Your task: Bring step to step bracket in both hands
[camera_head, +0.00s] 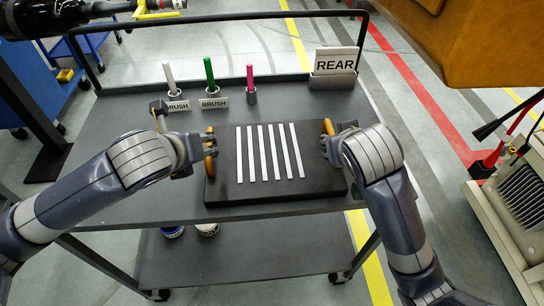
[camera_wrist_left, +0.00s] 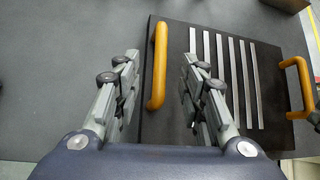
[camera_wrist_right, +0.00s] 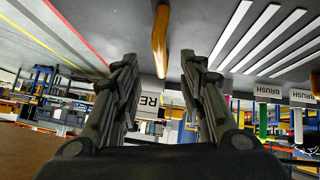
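The step (camera_head: 223,150) is a black board with several white strips and an orange handle at each end. It lies flat on the dark cart top (camera_head: 130,185). My left gripper (camera_head: 202,151) is open at the left handle (camera_head: 209,141); in the left wrist view that handle (camera_wrist_left: 157,65) shows between the spread fingers. My right gripper (camera_head: 332,141) is open at the right handle (camera_head: 328,127); in the right wrist view that handle (camera_wrist_right: 160,40) lies between the fingertips. Neither gripper is shut on a handle. I cannot make out the step bracket.
White (camera_head: 169,75), green (camera_head: 209,73) and pink (camera_head: 250,78) sticks stand in holders behind the step. A REAR sign (camera_head: 335,64) stands at the back right. A rail (camera_head: 230,16) borders the cart's back. An orange-brown body (camera_head: 490,35) and finned grey unit (camera_head: 515,195) are right.

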